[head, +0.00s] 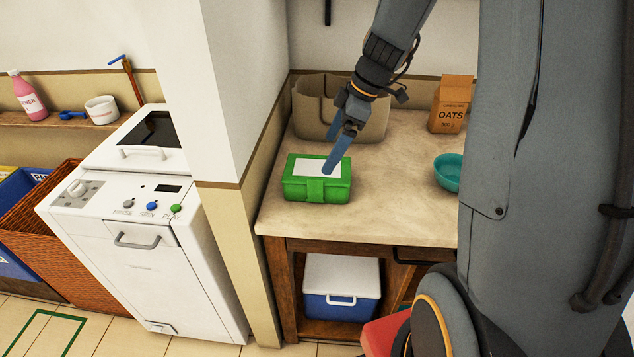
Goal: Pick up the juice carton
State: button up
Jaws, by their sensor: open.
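I cannot make out a juice carton in the head view; my arm hides part of the right side. My gripper (335,152) is open and empty, pointing down above the counter (390,205). Its blue fingers overlap the back right part of a green box with a white label (305,190) in the picture. Whether they touch the box, I cannot tell. A brown carton marked OATS (451,105) stands upright at the back right of the counter.
A beige bin (310,108) stands behind my gripper against the wall. A teal bowl (447,172) is at the right, partly hidden by my arm. A blue and white cooler (341,287) sits below the counter. A white washer (140,230) stands left of a pillar (225,80).

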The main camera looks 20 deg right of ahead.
aim_at(319, 169)
jog(key=p+x, duration=0.1)
jog(key=x, duration=0.3)
jog(key=shift+a+f, duration=0.2)
jog(key=shift+f, duration=0.15)
jog(key=shift+p+x, duration=1.25)
jog(key=shift+x, duration=1.4)
jog(key=shift+s+d, duration=0.1)
jog(key=c, duration=0.8)
